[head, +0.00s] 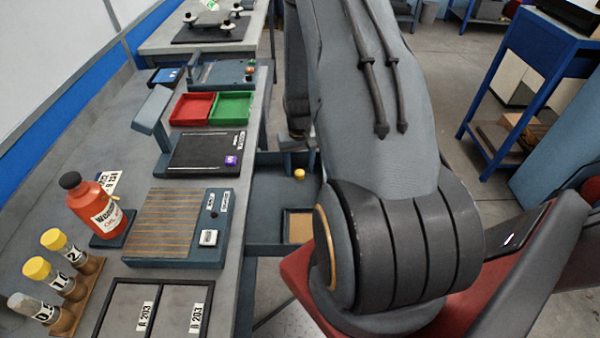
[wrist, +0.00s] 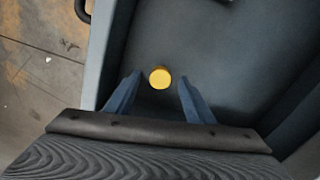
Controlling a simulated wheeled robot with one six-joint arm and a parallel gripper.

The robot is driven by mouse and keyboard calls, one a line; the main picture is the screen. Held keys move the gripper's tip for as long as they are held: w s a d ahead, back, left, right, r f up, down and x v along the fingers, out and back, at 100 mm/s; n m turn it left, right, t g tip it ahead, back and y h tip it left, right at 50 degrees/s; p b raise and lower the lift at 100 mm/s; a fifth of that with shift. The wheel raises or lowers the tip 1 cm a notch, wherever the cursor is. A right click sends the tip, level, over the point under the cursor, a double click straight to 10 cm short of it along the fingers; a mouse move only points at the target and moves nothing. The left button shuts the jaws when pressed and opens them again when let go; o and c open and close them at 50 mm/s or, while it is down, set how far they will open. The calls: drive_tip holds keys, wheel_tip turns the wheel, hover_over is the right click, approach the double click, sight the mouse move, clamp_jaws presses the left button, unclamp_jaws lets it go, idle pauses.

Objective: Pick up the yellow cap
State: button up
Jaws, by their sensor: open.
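The yellow cap (wrist: 160,77) is small and round and lies on the dark grey floor of a tray (wrist: 225,50). It also shows in the head view (head: 299,174), just left of my arm. In the wrist view my gripper (wrist: 160,88) is open, its two blue fingers on the left and right of the cap, which appears between and slightly beyond their tips. I cannot tell the height of the fingertips above the tray.
The tray's left wall (wrist: 103,50) runs close to the left finger. A blue shelf cart (head: 530,75) stands at right.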

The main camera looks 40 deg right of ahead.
drive_tip(key=shift+f, duration=0.6)
drive_tip(key=shift+c, duration=0.5)
drive_tip(key=c, duration=1)
drive_tip(key=shift+r, duration=0.15)
